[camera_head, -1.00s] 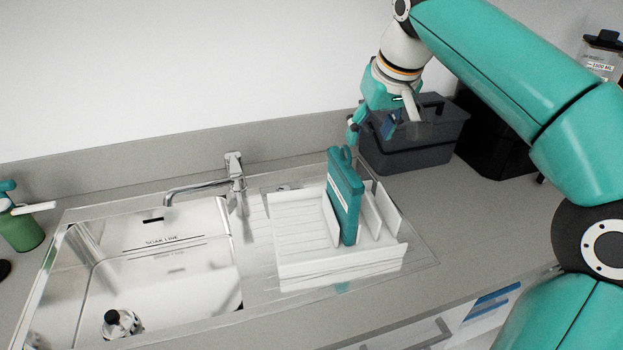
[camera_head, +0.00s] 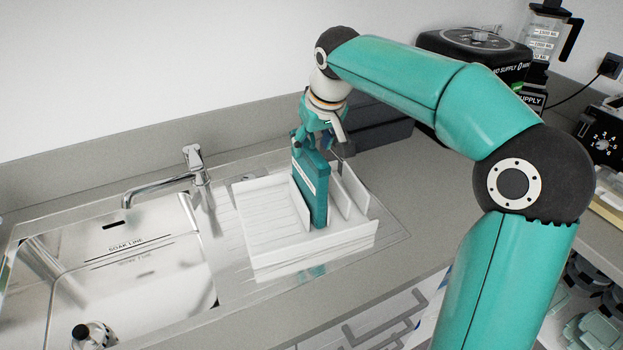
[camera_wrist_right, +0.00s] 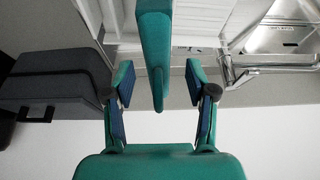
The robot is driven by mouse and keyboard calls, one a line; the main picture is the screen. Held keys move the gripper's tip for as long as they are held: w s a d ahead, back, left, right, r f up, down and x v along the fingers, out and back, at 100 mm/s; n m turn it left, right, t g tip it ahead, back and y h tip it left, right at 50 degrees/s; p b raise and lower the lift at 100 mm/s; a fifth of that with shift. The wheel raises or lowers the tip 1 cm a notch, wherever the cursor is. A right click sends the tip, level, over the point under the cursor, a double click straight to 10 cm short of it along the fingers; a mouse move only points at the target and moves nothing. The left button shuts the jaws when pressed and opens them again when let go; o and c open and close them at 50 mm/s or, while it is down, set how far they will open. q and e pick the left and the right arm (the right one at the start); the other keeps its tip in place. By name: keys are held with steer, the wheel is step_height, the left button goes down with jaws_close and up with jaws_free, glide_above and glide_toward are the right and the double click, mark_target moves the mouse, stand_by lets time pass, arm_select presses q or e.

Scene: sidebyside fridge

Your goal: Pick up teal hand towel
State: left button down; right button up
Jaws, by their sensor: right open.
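The teal hand towel (camera_head: 312,190) appears as a flat, stiff-looking teal slab with a pale label. It stands upright in a slot of the white rack (camera_head: 262,232) on the drainboard. My right gripper (camera_head: 320,146) is above and at the back of its top edge, reaching in from the right. In the right wrist view, the open fingers of that gripper (camera_wrist_right: 160,88) are on either side of the towel's narrow end (camera_wrist_right: 157,90), with gaps on both sides. The towel (camera_wrist_right: 154,35) is not gripped. My left gripper is not in view.
The steel sink (camera_head: 125,265) and faucet (camera_head: 165,190) are left of the rack. A dark grey bin (camera_head: 378,125) stands close behind and right of my gripper. A black-topped bottle (camera_head: 92,334) is in the sink. The counter right of the rack is clear.

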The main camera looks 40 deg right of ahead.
mark_target(309, 173)
steer(key=x, duration=0.5)
steer(key=shift+d+p, duration=0.15)
steer(key=shift+p, duration=0.2)
steer(key=shift+s, duration=0.1)
steer(key=shift+c, duration=0.3)
jaws_close()
